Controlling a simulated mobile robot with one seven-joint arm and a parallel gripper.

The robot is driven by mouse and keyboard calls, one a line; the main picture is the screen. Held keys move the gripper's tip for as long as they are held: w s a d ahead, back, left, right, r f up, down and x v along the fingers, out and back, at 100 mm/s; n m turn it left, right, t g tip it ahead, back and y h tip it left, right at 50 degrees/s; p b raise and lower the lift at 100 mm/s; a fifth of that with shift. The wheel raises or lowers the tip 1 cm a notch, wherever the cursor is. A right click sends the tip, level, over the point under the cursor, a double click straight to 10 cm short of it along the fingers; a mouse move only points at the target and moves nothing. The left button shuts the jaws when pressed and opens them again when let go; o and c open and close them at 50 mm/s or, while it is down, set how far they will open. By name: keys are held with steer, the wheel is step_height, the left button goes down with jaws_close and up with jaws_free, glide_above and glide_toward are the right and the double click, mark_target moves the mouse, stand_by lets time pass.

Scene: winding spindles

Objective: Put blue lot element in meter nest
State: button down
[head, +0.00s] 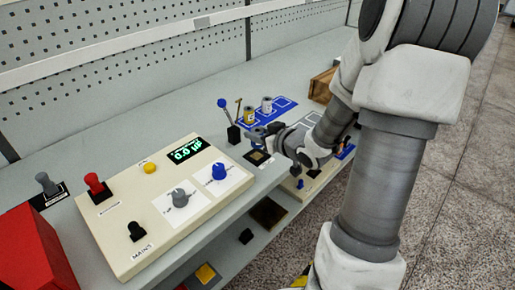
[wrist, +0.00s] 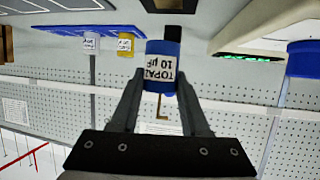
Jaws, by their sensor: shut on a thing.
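The blue lot element (wrist: 163,50) is a blue cylinder with a white label reading "TOPAZ 10 µF". My gripper (wrist: 160,80) is shut on it, one finger on each side, in the wrist view. In the head view my gripper (head: 262,136) is over the bench, right of the control panel, and the element is mostly hidden there. A small dark-framed square with a tan middle (head: 258,158) lies just below my gripper and looks like the meter nest. I cannot tell whether the element touches it.
The cream panel (head: 150,210) with knobs and a green display (head: 184,150) stands to the left. A blue tray (head: 285,104) behind holds a white can (head: 267,104) and a yellow can (head: 249,115). A blue-knobbed lever (head: 222,103) stands close behind my gripper. A red box (head: 35,250) is front left.

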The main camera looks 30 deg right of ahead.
mark_target(258, 145)
steer(key=shift+f+b, duration=0.7)
steer(key=shift+f, duration=1.3)
steer(key=shift+f, duration=0.15)
steer(key=shift+c, duration=1.9)
jaws_free()
